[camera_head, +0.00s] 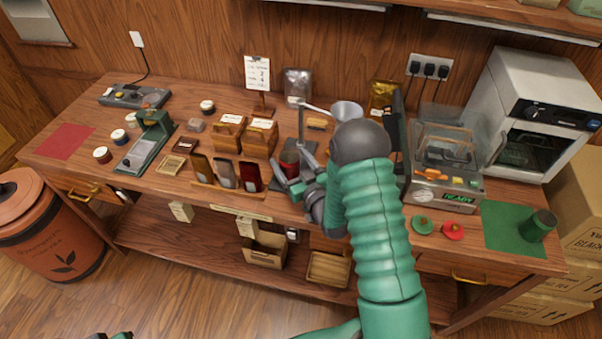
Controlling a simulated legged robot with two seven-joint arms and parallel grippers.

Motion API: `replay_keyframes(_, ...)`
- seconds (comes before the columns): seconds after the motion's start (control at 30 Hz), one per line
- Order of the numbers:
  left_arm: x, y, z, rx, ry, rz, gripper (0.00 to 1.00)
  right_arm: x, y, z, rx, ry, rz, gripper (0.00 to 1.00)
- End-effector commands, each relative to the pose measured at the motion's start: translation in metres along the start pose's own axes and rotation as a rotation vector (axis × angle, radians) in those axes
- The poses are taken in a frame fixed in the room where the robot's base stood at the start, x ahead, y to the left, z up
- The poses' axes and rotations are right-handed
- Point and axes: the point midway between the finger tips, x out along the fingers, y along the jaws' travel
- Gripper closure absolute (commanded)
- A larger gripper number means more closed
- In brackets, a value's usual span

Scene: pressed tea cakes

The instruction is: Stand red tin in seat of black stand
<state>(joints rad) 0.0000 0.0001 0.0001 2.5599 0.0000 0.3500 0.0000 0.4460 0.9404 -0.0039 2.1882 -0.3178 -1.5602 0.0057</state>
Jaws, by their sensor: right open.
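The stand has a grey upright post and an arm near a pale funnel. My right gripper (291,169) is open at the near side of the tin, its fingers spread close around it. I cannot tell whether they touch the tin or whether it sits in the seat, since the gripper hides its foot. A small dark and green part at the bottom left edge may be my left gripper (109,336), mostly cut off.
A wooden rack (232,194) with several packets stands just left of my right gripper. A pale funnel (347,111) and a clear-lidded machine (445,160) stand to the right. A green press (147,145) is at the left. The red mat (66,142) is bare.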

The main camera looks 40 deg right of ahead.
Motion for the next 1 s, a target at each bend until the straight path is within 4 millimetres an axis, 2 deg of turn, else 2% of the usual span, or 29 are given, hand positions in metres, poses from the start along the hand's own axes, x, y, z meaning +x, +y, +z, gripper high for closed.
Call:
replay_keyframes(0.37,0.021,0.0,0.005,0.0,0.0,0.0,0.64,-0.104,0.001,0.005,0.001,-0.006,0.004,0.21)
replay_keyframes(0.4,0.006,0.0,0.002,0.0,-0.001,0.0,0.64,-0.116,0.001,-0.003,0.004,-0.01,0.004,0.21)
replay_keyframes(0.47,-0.007,0.0,-0.002,0.0,-0.001,0.0,0.64,-0.134,0.001,-0.005,0.005,-0.012,0.005,0.21)
replay_keyframes(0.7,-0.022,0.0,-0.005,0.0,0.0,0.0,0.64,-0.155,0.002,0.0,0.003,-0.01,0.004,0.21)
replay_keyframes(1.0,-0.022,0.0,-0.005,0.0,0.0,0.0,0.64,-0.159,0.0,0.001,-0.001,-0.001,0.001,0.21)
